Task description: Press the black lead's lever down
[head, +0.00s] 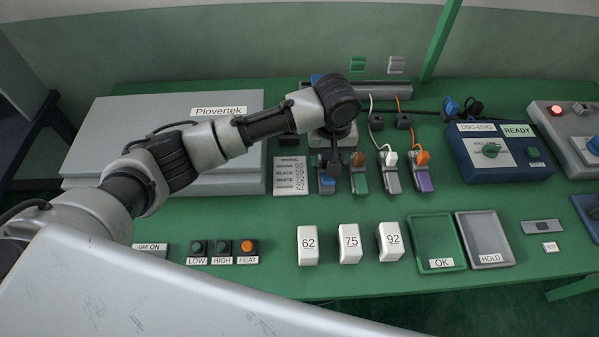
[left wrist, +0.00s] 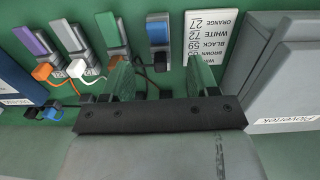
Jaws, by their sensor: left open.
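Several lever blocks stand in a row in the head view: blue-levered (head: 327,183), green-levered (head: 361,183), grey (head: 393,182) and purple (head: 424,181). The white lead (head: 389,158) enters the grey block and the orange lead (head: 422,157) the purple one. A brown plug (head: 358,159) is at the green one. In the left wrist view, a dark plug, seemingly the black lead (left wrist: 160,62), is at the blue-levered block (left wrist: 157,32). My left gripper (head: 333,152) is above this block, partly hiding it. Its green fingers (left wrist: 160,78) are apart and empty.
A label card (head: 290,176) stands left of the blocks, beside a grey Plovertek case (head: 150,130). In front are white blocks numbered 62 (head: 308,245), 75 (head: 349,243) and 92 (head: 390,241), and OK (head: 435,240) and HOLD (head: 485,238) trays. A blue READY unit (head: 500,152) stands right.

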